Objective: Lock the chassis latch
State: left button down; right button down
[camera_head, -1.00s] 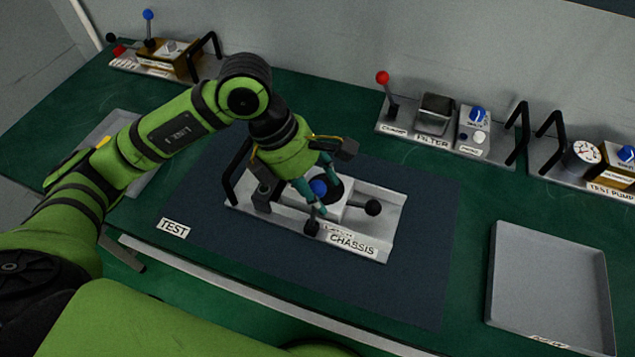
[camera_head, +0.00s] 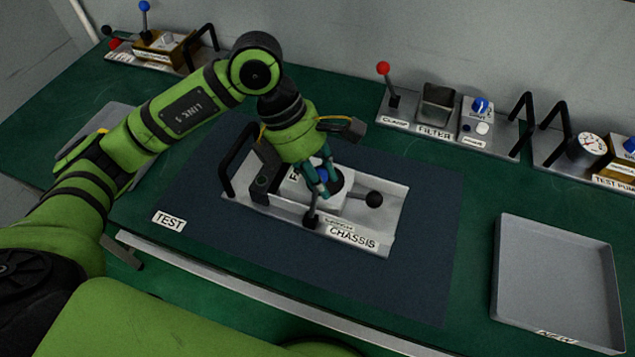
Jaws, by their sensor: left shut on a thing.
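The chassis (camera_head: 388,222) is a light grey tray-like unit lying on the dark blue test mat. A latch lever with a blue knob (camera_head: 321,173) rises from a black pivot block (camera_head: 312,221) at its front edge, beside the CHASSIS label. My left gripper (camera_head: 324,188) reaches down from above and is shut on this lever near the blue knob. The fingers partly hide the knob and the lever. A black ball-ended handle (camera_head: 374,199) sticks out to the right of a white block in the chassis. My right gripper is out of view.
A black carrying handle (camera_head: 238,160) stands at the chassis's left end. The filter unit (camera_head: 435,108) and test pump unit (camera_head: 590,162) stand at the back right. An empty grey tray (camera_head: 555,280) lies at the right. The mat right of the chassis is clear.

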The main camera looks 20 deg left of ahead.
aim_at(296, 183)
pick_arm(q)
jog(key=shift+w+f, duration=0.1)
jog(key=c, duration=0.9)
grip_release()
jog(key=shift+w, duration=0.1)
jog(key=shift+c, duration=0.2)
jog(key=v, duration=1.2)
